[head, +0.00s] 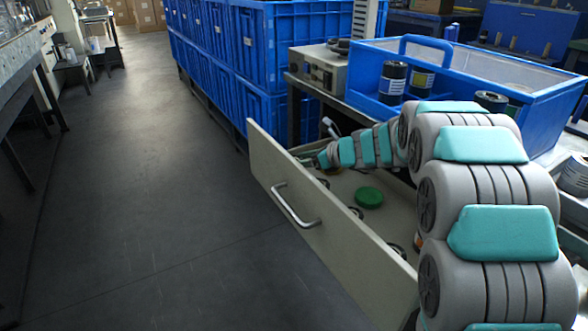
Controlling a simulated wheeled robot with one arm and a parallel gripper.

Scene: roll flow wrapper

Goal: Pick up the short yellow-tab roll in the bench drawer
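The bench drawer (330,231) is pulled open, with its pale front and metal handle facing the left aisle. My arm reaches over the drawer from the right. My gripper (314,160) is at the drawer's far end, low behind the front panel. Its fingers are small and partly hidden, so I cannot tell whether they are open or shut, or hold anything. I cannot make out a short roll with a yellow tab. Small dark items lie in the drawer near my gripper, too small to identify.
A green round object (369,197) lies mid-drawer, with small dark rings nearer. A blue tote (525,100) with dark rolls (393,80) stands on the bench above. Stacked blue crates (240,60) stand beyond the drawer. The floor (140,190) at left is clear.

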